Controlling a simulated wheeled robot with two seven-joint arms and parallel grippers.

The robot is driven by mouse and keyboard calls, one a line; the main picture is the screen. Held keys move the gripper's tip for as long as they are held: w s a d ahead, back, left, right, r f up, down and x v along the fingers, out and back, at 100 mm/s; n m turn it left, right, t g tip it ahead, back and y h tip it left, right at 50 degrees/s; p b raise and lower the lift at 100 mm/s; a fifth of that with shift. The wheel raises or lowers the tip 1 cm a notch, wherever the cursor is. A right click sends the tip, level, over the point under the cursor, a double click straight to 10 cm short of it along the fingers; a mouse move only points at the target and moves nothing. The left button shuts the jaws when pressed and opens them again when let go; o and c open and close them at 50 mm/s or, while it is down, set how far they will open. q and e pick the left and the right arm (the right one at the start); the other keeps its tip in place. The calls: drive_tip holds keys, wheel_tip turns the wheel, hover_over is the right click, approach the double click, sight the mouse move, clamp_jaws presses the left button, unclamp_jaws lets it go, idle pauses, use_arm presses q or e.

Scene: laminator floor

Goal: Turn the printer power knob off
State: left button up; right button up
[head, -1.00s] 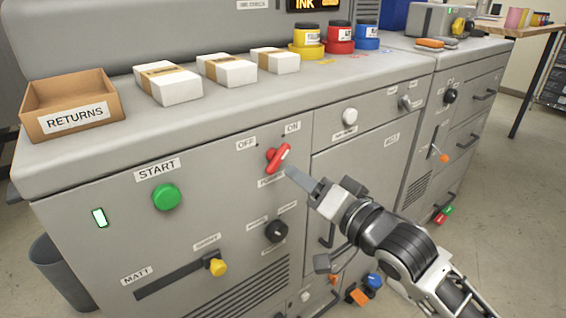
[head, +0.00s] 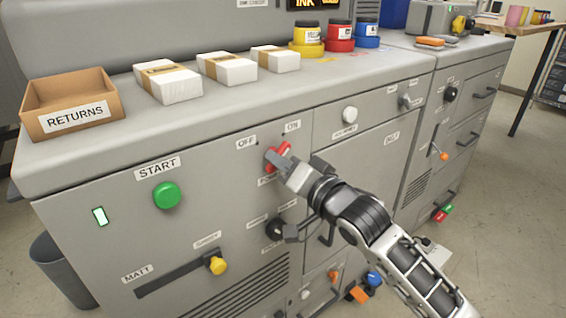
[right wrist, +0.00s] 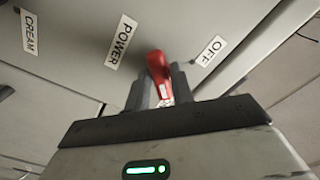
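The red printer power knob (head: 279,157) is on the grey front panel, between the OFF label (head: 246,142) and the ON label (head: 292,126). Its visible part leans up toward ON in the head view. My right gripper (head: 274,157) is at the knob and covers part of it. In the right wrist view the red knob (right wrist: 158,68) sits between the two fingers of my right gripper (right wrist: 160,88). Whether both fingers press on it is not clear. The POWER label (right wrist: 121,41) and OFF label (right wrist: 210,51) flank it. My left gripper is not in view.
A green START button (head: 167,195) is left of the knob. A black knob (head: 276,229) is just below, close to my right arm. A yellow-handled MATT slider (head: 217,265) is lower left. White packs and a RETURNS box (head: 72,104) stand on top.

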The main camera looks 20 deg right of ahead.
use_arm(q)
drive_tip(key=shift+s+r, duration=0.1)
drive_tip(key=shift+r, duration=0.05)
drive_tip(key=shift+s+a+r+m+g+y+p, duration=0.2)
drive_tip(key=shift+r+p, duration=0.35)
drive_tip(key=shift+p, duration=1.05)
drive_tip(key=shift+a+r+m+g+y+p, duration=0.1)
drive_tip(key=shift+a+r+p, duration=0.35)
drive_tip(key=shift+p, duration=1.2)
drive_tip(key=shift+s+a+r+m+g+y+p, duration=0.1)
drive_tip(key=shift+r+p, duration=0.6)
drive_tip(key=shift+p, duration=0.9)
use_arm(e)
drive_tip(key=shift+w+d+r+n, duration=0.1)
drive_tip(key=shift+d+n, duration=0.05)
drive_tip(key=shift+n, duration=4.35)
drive_tip(key=shift+d+n, duration=0.15)
drive_tip(key=shift+n, duration=4.35)
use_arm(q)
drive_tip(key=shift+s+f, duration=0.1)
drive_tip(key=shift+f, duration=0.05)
use_arm(e)
drive_tip(key=o, duration=0.9)
drive_tip(key=shift+o, duration=0.2)
